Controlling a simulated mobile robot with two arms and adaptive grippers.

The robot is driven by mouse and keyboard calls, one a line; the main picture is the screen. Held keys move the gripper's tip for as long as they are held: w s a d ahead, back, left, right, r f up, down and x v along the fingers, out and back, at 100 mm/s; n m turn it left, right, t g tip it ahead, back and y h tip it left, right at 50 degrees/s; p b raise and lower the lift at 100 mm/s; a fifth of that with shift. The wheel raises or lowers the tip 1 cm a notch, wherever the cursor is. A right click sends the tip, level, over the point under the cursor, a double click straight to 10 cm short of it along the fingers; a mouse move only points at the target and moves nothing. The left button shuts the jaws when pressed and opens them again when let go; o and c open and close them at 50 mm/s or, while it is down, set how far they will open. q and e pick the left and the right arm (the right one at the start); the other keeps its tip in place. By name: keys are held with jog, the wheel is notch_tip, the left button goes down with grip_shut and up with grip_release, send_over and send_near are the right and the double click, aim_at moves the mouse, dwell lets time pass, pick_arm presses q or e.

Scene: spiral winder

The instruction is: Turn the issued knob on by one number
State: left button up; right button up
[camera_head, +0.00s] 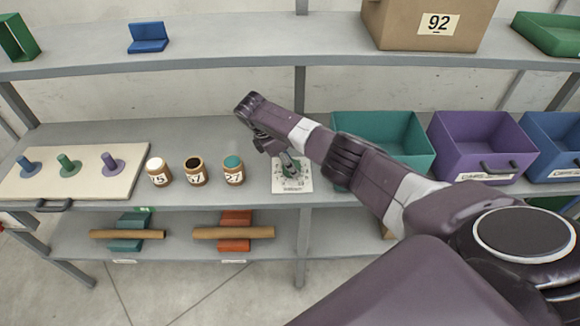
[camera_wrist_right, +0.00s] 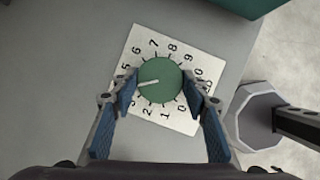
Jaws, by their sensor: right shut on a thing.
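The green round knob (camera_wrist_right: 165,70) sits on a white dial plate (camera_wrist_right: 200,70) with black numbers around it. It also shows in the head view (camera_head: 291,169), partly covered by my gripper. The knob's white pointer line aims to the left, near where the 4 would be. That number is hidden behind the left finger; the 3 and the 5 show on either side. My right gripper (camera_wrist_right: 159,79) has its blue-padded fingers closed on both sides of the knob. In the head view it (camera_head: 288,160) reaches the plate from above. My left gripper is in neither view.
Three labelled jars (camera_head: 194,171) stand left of the plate (camera_head: 293,183), beyond them a peg board (camera_head: 70,185). A teal bin (camera_head: 405,152) and a purple bin (camera_head: 470,150) stand to the right. An upper shelf (camera_head: 215,58) runs above.

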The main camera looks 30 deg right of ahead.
jog(key=m+b, duration=0.1)
jog(key=b, duration=0.1)
jog(key=m+g+b, duration=0.1)
jog(key=m+b, duration=0.1)
jog(key=b, duration=0.1)
jog(key=m+y+b, duration=0.1)
jog(key=m+b, duration=0.1)
jog(key=shift+w+f+g+b, duration=0.2)
jog(key=shift+f+g+b, duration=0.1)
jog(key=shift+g, duration=0.1)
jog(key=shift+d+r+m+g+b, duration=0.1)
jog(key=shift+r+m+g+b, duration=0.2)
jog(key=shift+m+b, duration=0.6)
jog(key=o, duration=1.2)
jog(key=shift+c, duration=0.2)
